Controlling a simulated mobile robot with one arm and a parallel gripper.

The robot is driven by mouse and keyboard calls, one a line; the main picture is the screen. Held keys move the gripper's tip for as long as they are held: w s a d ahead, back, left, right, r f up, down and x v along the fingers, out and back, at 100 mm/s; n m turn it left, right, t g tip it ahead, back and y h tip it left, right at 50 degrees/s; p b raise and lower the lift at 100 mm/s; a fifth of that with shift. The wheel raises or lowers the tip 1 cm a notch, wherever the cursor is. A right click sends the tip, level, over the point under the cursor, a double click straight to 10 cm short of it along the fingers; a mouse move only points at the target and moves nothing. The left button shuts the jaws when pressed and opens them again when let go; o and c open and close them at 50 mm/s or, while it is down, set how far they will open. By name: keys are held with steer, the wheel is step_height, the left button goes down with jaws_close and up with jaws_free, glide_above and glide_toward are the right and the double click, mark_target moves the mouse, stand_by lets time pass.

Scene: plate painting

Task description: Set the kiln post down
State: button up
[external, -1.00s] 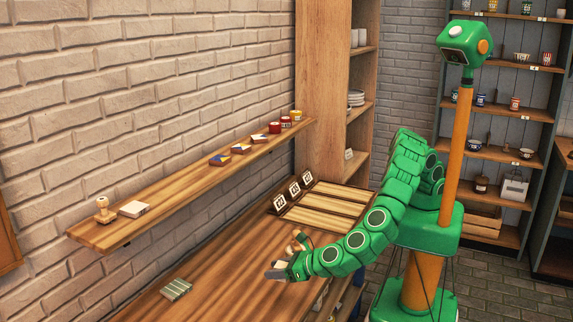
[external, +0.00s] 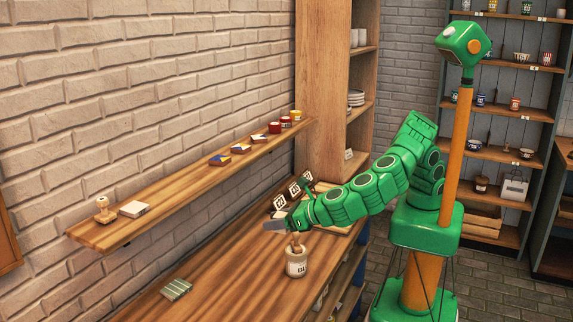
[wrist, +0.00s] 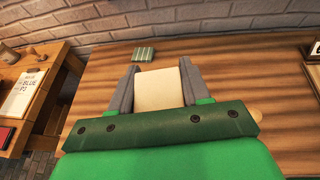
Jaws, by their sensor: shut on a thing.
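The kiln post (wrist: 159,88) looks like a cream block between my two grey fingers in the wrist view. My gripper (wrist: 159,82) is shut on it, with a finger against each side. In the external view my gripper (external: 276,226) is over the wooden worktable (external: 232,262), behind and above a pale jar. The post cannot be made out there. In the wrist view the block hides the worktable behind it, so I cannot tell its height above the wood.
A green striped slab (external: 175,289) lies on the worktable toward the front left. The pale jar (external: 296,262) with wooden handles stands near the right edge. A tray with cards (external: 293,190) is behind my arm. A wall shelf (external: 175,203) runs along the left. Bare wood lies between slab and jar.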

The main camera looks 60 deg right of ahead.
step_height(320, 180, up, 6)
steer(key=shift+f, duration=0.2)
steer(key=shift+w+r, duration=0.1)
steer(key=shift+w, duration=0.05)
steer(key=shift+w+d+f+n+g+y, duration=0.9)
steer(key=shift+w+n+g+y, duration=2)
steer(key=shift+w+n+y, duration=1.55)
steer(key=s+d+r+n+g+y, duration=0.1)
steer(key=d+n+g, duration=0.3)
steer(key=d, duration=0.7)
steer(key=s+d+r+n+g+y, duration=0.15)
steer(key=d+n+g, duration=0.25)
steer(key=d, duration=0.8)
glide_above(257, 259)
steer(key=shift+f, duration=14.4)
steer(key=shift+a+f, duration=0.1)
steer(key=shift+f, duration=0.2)
steer(key=shift+f+y, duration=0.3)
steer(key=shift+f, duration=0.95)
